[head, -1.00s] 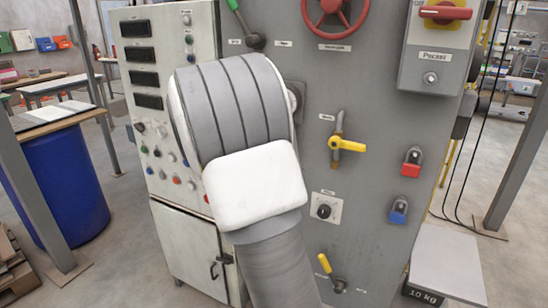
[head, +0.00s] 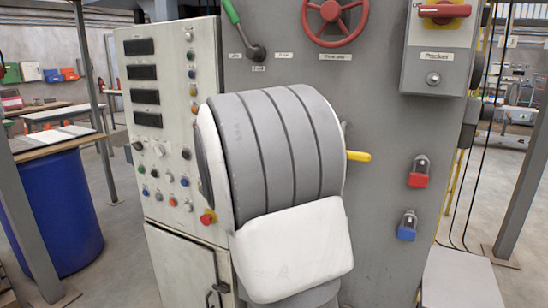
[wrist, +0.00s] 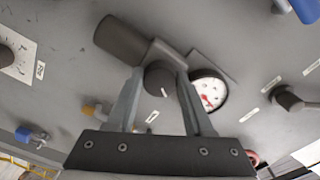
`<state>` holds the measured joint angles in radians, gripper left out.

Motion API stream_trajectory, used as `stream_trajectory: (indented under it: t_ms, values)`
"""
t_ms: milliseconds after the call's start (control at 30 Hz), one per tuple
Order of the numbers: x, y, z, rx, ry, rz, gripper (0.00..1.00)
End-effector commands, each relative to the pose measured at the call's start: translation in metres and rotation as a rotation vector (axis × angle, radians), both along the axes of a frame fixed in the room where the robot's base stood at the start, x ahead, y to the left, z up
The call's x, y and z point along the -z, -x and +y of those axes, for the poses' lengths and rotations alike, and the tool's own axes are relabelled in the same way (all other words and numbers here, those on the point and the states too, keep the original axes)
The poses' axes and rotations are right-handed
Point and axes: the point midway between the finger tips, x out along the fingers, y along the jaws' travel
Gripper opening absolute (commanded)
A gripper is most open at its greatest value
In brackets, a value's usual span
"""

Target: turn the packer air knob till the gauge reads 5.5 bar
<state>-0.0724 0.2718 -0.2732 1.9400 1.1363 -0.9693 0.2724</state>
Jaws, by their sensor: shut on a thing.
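In the wrist view my gripper (wrist: 160,76) has its two fingers on either side of a dark round knob (wrist: 159,84) with a pale mark on its face, and is shut on it. The knob sits below a dark grey cylinder (wrist: 123,40) on the grey panel. The round white gauge (wrist: 206,97) is just right of the right finger, partly covered by it. Red shows on its dial, but the reading is too small to make out. In the head view my arm hides the knob, the gauge and my gripper.
In the head view, a red handwheel (head: 336,22) and green lever (head: 243,30) are above my arm. A yellow handle (head: 358,156) sticks out at its right. A button cabinet (head: 167,85) stands at left.

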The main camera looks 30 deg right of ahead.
Motion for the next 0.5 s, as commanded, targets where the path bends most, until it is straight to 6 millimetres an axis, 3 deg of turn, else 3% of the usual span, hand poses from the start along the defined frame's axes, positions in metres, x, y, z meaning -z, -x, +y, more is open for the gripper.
stream_trajectory:
  t_ms: [267, 300, 433, 500]
  values:
    - [0.0014, -0.0002, 0.0004, -0.001, -0.002, 0.001, 0.00]
    - [0.0014, -0.0002, 0.0004, -0.001, -0.002, 0.001, 0.53]
    - [0.0011, -0.0002, 0.0005, -0.001, -0.002, 0.002, 0.77]
    - [0.0009, -0.0002, 0.0003, -0.001, -0.001, 0.002, 0.81]
